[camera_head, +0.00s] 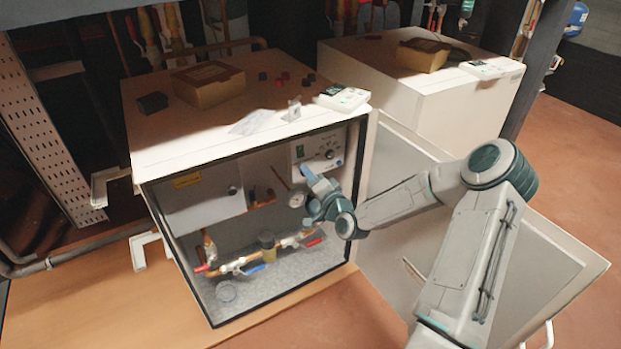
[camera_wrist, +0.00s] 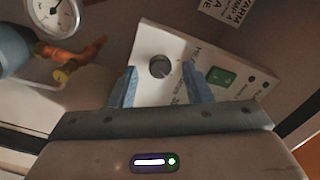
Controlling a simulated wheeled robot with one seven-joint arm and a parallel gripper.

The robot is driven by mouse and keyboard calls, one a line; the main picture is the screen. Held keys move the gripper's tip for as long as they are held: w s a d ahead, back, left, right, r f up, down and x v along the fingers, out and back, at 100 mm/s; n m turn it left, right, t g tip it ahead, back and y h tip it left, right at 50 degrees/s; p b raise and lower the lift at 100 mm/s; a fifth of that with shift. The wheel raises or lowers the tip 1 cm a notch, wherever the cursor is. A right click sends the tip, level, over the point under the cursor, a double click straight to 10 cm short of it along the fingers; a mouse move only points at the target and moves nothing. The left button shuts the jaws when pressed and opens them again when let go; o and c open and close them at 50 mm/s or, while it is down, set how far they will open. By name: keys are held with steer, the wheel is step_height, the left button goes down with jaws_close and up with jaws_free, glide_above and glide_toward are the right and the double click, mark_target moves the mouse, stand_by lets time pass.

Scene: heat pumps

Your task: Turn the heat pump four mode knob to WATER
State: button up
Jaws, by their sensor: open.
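The heat pump (camera_head: 350,137) is an open white cabinet with a white control panel (camera_head: 302,153) at its upper right inside. The panel carries a dark round mode knob (camera_head: 330,154), which also shows in the wrist view (camera_wrist: 160,66), and a green switch (camera_wrist: 222,76). My gripper (camera_head: 306,172) is in front of the panel, inside the cabinet opening. In the wrist view its two blue fingers (camera_wrist: 161,76) are apart, one on each side of the knob, with gaps between them and the knob. The printed mode labels are too small to read, so the knob's setting cannot be told.
A pressure gauge (camera_head: 297,199) and pipes with red and blue valve handles (camera_head: 257,267) are left of and below my gripper. The open cabinet door (camera_head: 500,270) is at right, behind my arm. A second white unit (camera_head: 430,105) stands behind. Boxes lie on top.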

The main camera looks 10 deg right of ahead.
steer(key=p+v, duration=0.2)
steer(key=v, duration=1.2)
steer(key=shift+w, duration=0.1)
